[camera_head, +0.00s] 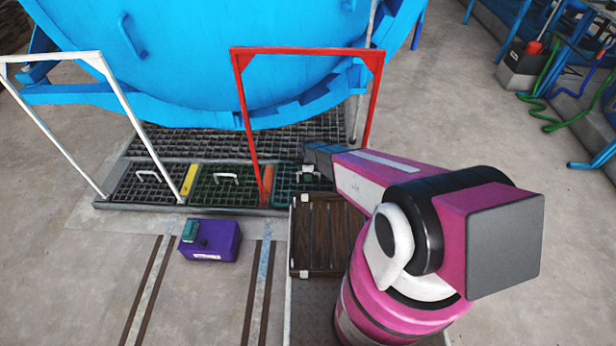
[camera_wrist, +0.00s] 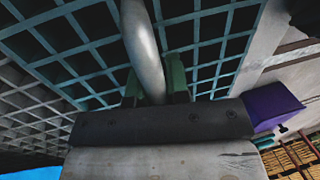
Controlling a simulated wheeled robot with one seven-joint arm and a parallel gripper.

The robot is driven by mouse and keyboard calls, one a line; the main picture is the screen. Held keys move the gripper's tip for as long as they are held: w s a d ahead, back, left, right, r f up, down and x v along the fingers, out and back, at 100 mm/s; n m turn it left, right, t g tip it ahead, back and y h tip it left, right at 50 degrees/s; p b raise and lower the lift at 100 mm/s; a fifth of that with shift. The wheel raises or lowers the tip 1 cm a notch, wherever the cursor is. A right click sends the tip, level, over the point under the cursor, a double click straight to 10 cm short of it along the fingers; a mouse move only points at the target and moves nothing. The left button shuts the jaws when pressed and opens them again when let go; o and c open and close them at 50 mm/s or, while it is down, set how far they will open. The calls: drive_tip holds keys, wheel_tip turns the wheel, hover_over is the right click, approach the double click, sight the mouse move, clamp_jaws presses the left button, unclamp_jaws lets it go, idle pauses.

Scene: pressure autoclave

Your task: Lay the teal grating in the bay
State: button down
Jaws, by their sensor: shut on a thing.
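The teal grating (camera_head: 285,182) is at the right end of the row of floor gratings, partly hidden behind my arm and the red frame. Its pale handle (camera_head: 308,170) stands up from it just under my gripper. In the wrist view the teal grating (camera_wrist: 215,50) fills the upper middle. My gripper (camera_wrist: 157,88) is shut on the round handle bar (camera_wrist: 143,45), with a green finger on each side. The grating looks roughly level with its neighbours. I cannot tell whether it rests in the bay or hangs just above it.
A green grating (camera_head: 224,190) and a grey grating (camera_head: 150,188) lie to the left, with yellow (camera_head: 189,183) and orange (camera_head: 268,184) strips. A red frame (camera_head: 307,50) and a white frame (camera_head: 50,57) stand close. A purple box (camera_head: 212,240) and a brown slatted panel (camera_head: 325,238) are in front.

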sight(308, 184)
drive_tip(key=shift+f, duration=1.5)
drive_tip(key=c, duration=1)
unclamp_jaws()
drive_tip(key=shift+f, duration=0.1)
drive_tip(key=r, duration=0.3)
drive_tip(key=w+r, duration=0.1)
drive_tip(key=r, duration=0.3)
drive_tip(key=w+r, duration=0.1)
drive_tip(key=r, duration=0.2)
drive_tip(key=shift+r, duration=0.4)
